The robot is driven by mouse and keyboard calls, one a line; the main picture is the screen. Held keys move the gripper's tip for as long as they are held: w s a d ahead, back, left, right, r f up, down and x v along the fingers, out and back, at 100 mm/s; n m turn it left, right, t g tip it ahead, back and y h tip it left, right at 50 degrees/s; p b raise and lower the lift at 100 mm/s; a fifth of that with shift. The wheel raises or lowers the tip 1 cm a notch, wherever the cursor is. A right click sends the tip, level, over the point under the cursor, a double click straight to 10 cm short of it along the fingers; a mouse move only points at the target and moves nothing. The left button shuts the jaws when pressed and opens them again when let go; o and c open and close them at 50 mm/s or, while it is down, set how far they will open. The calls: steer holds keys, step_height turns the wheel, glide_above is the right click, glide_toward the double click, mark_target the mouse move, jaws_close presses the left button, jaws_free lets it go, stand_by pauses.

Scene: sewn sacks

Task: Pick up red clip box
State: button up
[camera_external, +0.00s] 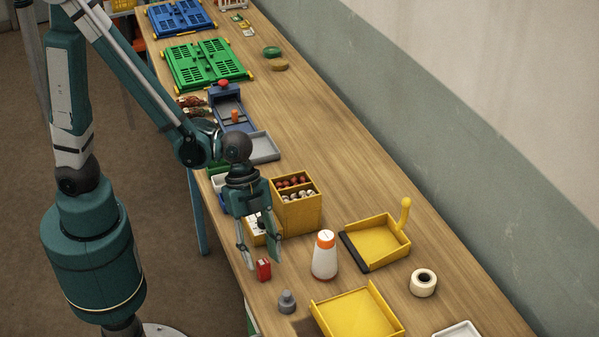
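A small red clip box (264,269) stands upright on the wooden table near its front left edge. My gripper (259,257) points down from above, with its two fingers spread apart. The left fingertip hangs to the left of the box and the right fingertip is to its right. I cannot tell how high the fingertips are above the table. Nothing shows held between the fingers.
A yellow divided box (297,215) with red and white items stands behind my gripper. A white bottle with an orange cap (325,257) stands to the right. A grey weight (287,302) and yellow tray (357,314) are in front.

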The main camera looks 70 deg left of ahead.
mark_target(262, 260)
steer(key=shift+x, duration=1.8)
steer(key=shift+s, duration=0.1)
steer(key=c, duration=1)
